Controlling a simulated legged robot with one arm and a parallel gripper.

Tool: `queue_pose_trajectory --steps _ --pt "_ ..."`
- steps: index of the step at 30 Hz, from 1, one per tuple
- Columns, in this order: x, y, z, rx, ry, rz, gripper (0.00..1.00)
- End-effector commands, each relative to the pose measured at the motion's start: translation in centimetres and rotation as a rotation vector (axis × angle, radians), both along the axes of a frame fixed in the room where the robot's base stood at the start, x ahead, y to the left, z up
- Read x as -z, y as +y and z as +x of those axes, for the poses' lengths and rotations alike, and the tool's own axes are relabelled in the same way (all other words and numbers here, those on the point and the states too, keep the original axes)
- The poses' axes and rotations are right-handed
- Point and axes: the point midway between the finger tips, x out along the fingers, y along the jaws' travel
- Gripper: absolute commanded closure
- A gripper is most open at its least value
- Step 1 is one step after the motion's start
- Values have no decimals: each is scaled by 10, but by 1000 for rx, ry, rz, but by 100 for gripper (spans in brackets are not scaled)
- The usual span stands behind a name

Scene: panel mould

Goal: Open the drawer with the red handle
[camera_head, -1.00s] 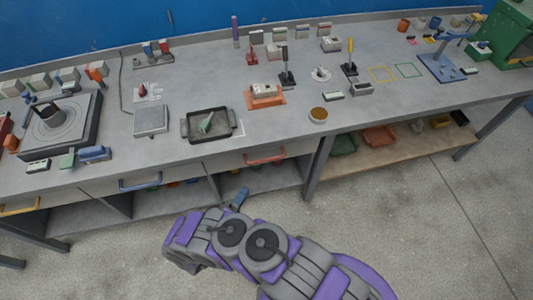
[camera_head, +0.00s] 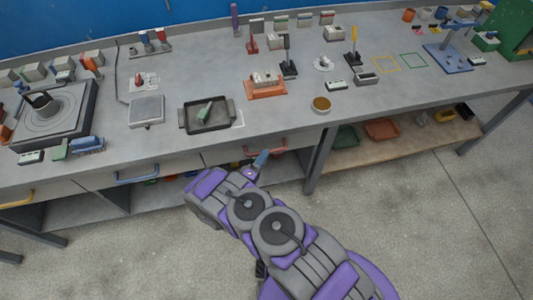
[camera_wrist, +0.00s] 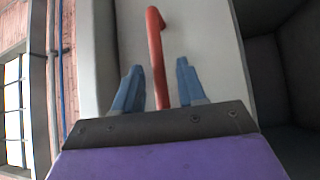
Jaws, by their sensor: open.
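The red handle (camera_head: 265,148) is a bar on the front of a pale drawer (camera_head: 225,156) under the bench's front edge. The drawer appears shut. In the wrist view the red handle (camera_wrist: 156,55) runs up the pale drawer front (camera_wrist: 200,45) and passes between my fingers. My gripper (camera_wrist: 156,82) is open, with one blue finger on each side of the handle and gaps to it. In the head view my gripper (camera_head: 261,160) is just below the handle's left part. The lower end of the handle is hidden behind my gripper's base in the wrist view.
A drawer with a blue handle (camera_head: 137,178) and one with a yellow handle (camera_head: 17,200) lie to the left. A bench leg (camera_head: 320,160) stands right of the red handle. A dark open shelf space (camera_wrist: 285,70) shows in the wrist view. The floor in front is clear.

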Motion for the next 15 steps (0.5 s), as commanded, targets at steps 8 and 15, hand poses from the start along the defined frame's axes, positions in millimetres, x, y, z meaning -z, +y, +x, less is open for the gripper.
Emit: queue_pose_trajectory --steps 8,15 --pt "-4 -14 25 0 -1 0 60" --pt "-5 -15 28 -1 -1 1 60"
